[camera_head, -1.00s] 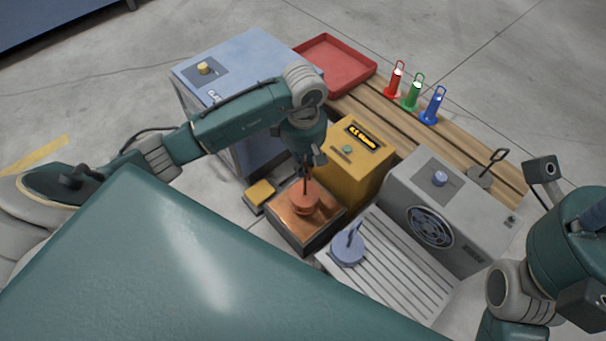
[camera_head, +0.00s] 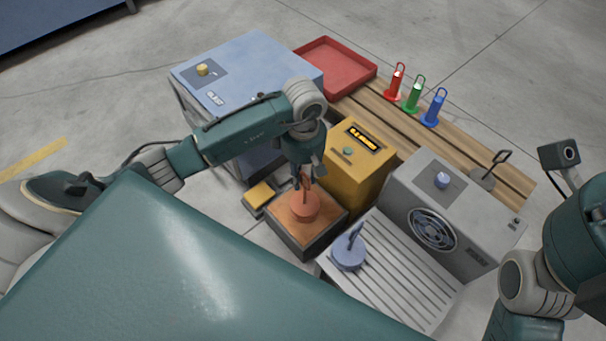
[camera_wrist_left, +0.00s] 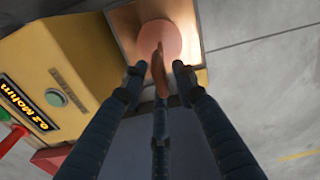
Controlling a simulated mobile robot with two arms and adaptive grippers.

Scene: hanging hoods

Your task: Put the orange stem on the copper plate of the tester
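The orange stem (camera_head: 305,207), a round disc with an upright handle, stands on the copper plate (camera_head: 325,221) of the yellow tester (camera_head: 358,178). In the left wrist view the stem (camera_wrist_left: 161,42) also shows, with the plate (camera_wrist_left: 126,24) around it. My left gripper (camera_head: 304,185) is right above the disc. Its fingers are spread on both sides of the handle, with gaps to it in the left wrist view (camera_wrist_left: 158,78). The tester's display (camera_head: 363,137) is lit. My right gripper is out of view; only part of that arm shows at the right edge.
A grey fan unit (camera_head: 470,225) with a slatted tray (camera_head: 400,285) is to the right; a blue stem (camera_head: 348,256) stands on the tray. A blue cabinet (camera_head: 255,65) and red tray (camera_head: 335,66) are behind.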

